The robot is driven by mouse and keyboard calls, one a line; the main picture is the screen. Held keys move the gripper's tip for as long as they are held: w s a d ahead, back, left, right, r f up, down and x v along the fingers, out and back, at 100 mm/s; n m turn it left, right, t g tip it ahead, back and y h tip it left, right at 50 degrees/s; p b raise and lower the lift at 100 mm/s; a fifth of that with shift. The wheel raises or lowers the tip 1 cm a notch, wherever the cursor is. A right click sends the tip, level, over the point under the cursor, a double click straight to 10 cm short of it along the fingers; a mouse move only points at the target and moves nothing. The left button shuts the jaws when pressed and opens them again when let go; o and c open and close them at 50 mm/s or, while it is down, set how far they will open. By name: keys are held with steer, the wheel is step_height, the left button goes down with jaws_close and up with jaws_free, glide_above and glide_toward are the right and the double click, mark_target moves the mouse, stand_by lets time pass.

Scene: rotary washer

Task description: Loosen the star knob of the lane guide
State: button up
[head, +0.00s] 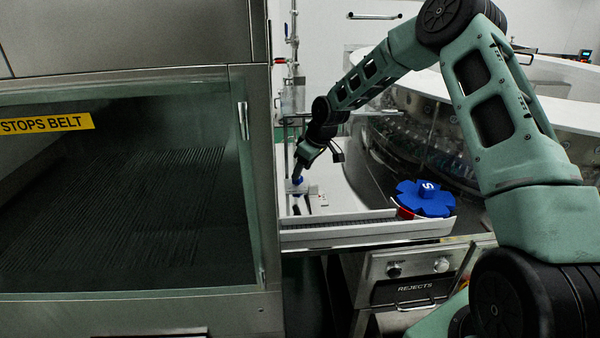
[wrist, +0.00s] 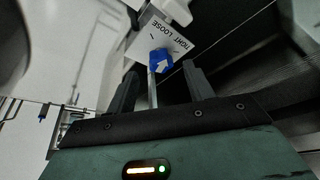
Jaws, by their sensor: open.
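The star knob (wrist: 160,61) is blue, with a white arrow on its face, and sits on a metal rod beside a white plate (wrist: 176,36) lettered TIGHT and LOOSE. In the wrist view the arrow points up toward the plate. My gripper (wrist: 160,72) is open, its two dark fingers apart on either side of the knob and rod, with gaps showing on both sides. In the head view my gripper (head: 299,172) points down at the small blue knob (head: 297,181) by the lane guide; the fingers are too small there to tell contact.
A blue star wheel (head: 425,199) marked S stands to the right, behind a low white rail (head: 365,231). A steel cabinet with a glass door (head: 130,190) stands close on the left. A REJECTS drawer (head: 414,288) is below. Bottles fill the round machine (head: 440,135) behind.

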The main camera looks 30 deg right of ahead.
steer(key=shift+x, duration=1.7)
steer(key=c, duration=1)
steer(key=shift+r+n+p, duration=0.1)
steer(key=shift+n+p, duration=0.2)
steer(key=shift+p, duration=0.1)
steer(key=shift+o, duration=0.2)
steer(key=shift+d+n+g+y+p, duration=0.1)
steer(key=shift+n+g+y+p, duration=0.25)
steer(key=shift+n, duration=0.65)
steer(key=shift+w+d+n+g+y, duration=0.15)
steer(key=shift+n+g+y, duration=0.25)
steer(key=shift+n, duration=0.8)
steer(key=shift+w+a+n+g+y, duration=0.1)
steer(key=shift+n+g+y, duration=0.2)
steer(key=shift+n, duration=0.9)
